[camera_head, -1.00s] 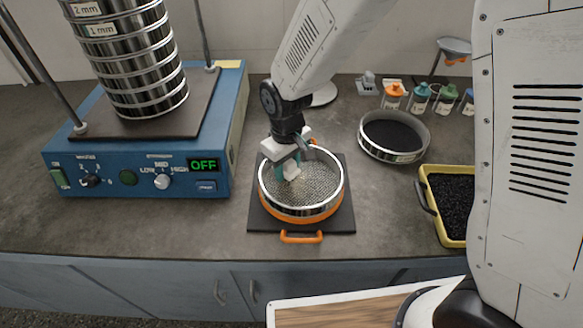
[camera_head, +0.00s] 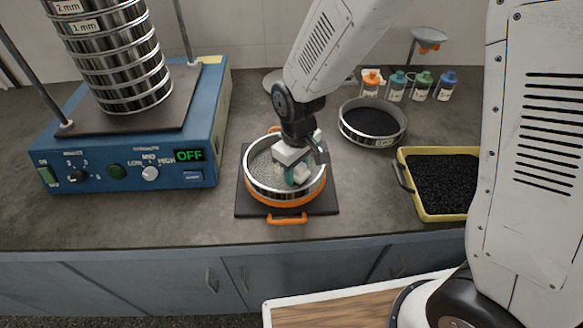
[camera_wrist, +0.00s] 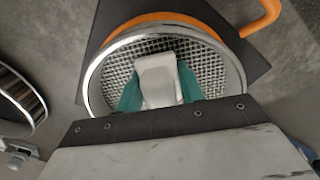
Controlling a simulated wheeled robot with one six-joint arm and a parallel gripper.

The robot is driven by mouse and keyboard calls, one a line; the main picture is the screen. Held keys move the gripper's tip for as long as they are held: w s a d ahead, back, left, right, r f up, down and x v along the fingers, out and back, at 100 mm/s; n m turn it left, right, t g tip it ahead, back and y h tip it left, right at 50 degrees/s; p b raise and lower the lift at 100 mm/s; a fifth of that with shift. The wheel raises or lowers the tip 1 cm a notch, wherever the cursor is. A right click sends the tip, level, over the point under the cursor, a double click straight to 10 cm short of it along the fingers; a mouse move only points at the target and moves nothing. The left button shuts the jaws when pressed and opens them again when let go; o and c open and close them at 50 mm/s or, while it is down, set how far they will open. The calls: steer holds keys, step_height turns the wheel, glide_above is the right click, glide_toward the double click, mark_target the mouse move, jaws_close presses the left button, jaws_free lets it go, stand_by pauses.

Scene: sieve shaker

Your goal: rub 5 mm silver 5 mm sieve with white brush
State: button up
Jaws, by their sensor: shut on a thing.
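The silver sieve (camera_head: 256,184) sits in an orange ring with handles on a dark square mat (camera_head: 246,208) on the counter. Its mesh also shows in the wrist view (camera_wrist: 118,72). My gripper (camera_head: 297,176) is over the right part of the sieve, pointing down. Its teal fingers are shut on the white brush (camera_wrist: 157,78), which lies between them over the mesh. The brush's lower end is hidden, so I cannot tell whether it touches the mesh.
A blue shaker (camera_head: 130,171) reading OFF, with a stack of sieves (camera_head: 122,62), stands left. Another sieve with dark contents (camera_head: 372,143), several bottles and a yellow tray of black grains (camera_head: 425,213) stand right. Bare counter lies in front of the shaker.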

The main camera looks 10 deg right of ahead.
steer(key=shift+w+a+r, duration=0.1)
steer(key=shift+a+r, duration=0.05)
steer(key=shift+r, duration=3.95)
